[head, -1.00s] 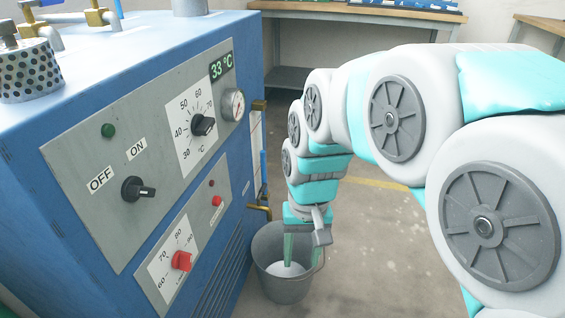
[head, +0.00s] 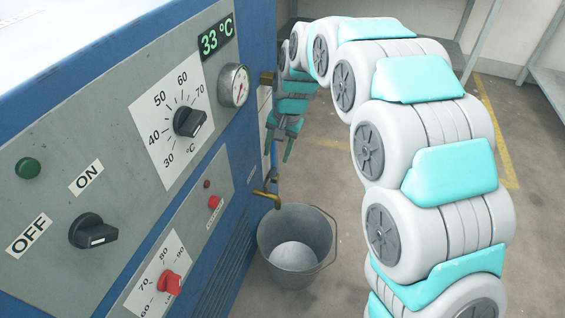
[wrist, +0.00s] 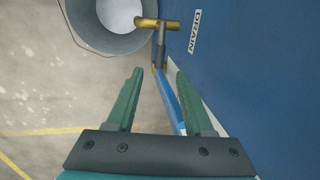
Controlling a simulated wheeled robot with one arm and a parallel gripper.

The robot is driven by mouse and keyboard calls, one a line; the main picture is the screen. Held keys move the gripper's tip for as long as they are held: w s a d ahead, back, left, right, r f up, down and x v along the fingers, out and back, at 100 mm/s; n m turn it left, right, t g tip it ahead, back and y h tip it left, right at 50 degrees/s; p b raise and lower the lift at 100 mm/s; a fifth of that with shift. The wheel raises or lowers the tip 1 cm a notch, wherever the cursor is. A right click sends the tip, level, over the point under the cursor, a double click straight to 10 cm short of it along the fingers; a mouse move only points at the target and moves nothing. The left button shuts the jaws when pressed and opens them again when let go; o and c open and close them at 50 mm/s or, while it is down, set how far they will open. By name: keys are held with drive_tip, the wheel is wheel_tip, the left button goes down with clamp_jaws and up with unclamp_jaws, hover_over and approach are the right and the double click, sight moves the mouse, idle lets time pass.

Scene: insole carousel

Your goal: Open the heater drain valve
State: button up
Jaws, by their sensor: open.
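The drain valve is a brass tap (head: 266,196) low on the side of the blue heater cabinet, with a blue lever (head: 273,154) standing up from it. In the wrist view the brass tap (wrist: 160,22) is beyond the fingertips, and the blue lever (wrist: 170,100) runs back between the two fingers, nearer the right one. A DRAIN label (wrist: 195,33) is on the cabinet beside it. My gripper (head: 281,150) is open and empty, pointing down above the tap; it also shows in the wrist view (wrist: 159,72). I cannot tell whether a finger touches the lever.
A grey metal bucket (head: 295,264) stands on the floor under the tap, with a pale inside. The heater's panel (head: 120,120) with knobs and a 33 °C display (head: 215,37) is at the left. Floor to the right of the bucket is clear.

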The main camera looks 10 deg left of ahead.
sight(272, 172)
drive_tip(key=f, duration=0.3)
drive_tip(key=a+f, duration=0.1)
drive_tip(key=f, duration=0.3)
drive_tip(key=shift+a+f, duration=0.2)
drive_tip(key=shift+f, duration=0.05)
drive_tip(key=shift+c, duration=0.4)
clamp_jaws()
idle(0.8)
